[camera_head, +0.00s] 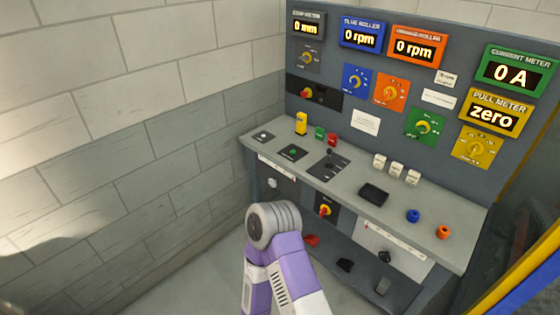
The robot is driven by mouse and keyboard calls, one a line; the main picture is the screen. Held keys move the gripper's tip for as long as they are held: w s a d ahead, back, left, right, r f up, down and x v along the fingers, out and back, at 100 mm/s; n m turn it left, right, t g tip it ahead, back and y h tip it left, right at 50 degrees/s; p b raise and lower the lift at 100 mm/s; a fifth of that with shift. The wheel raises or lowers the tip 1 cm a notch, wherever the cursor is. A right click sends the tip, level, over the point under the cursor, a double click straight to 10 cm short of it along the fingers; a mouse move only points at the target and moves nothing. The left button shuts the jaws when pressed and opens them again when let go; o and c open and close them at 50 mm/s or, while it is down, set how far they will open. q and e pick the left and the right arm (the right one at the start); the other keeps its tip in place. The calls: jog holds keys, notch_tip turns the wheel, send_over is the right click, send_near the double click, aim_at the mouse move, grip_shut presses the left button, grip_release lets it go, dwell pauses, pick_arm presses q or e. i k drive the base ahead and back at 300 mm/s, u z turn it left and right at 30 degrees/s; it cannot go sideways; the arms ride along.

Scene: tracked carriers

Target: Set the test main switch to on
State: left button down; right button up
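A test console stands ahead and to the right. Two red and yellow rotary switches show on it. The upper rotary switch (307,92) sits on a black strip at the left of the upright panel. The lower rotary switch (324,210) sits on a dark plate on the console's front, below the desk. Their labels are too small to read, so I cannot tell which is the test main switch or how either is set. A purple and white arm of mine rises from the bottom middle, left of the lower switch. Neither gripper is in view.
The grey desk top (450,218) carries a lever (329,160), several white switches and small coloured parts. Loose parts lie on the lower shelf. Displays and coloured dial plates cover the upright panel. A block wall (130,130) closes the left. A blue-yellow frame (520,285) stands at right.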

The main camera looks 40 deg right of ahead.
aim_at(324, 210)
jog(key=z, duration=0.85)
jog(key=i, duration=0.95)
jog(key=z, duration=0.85)
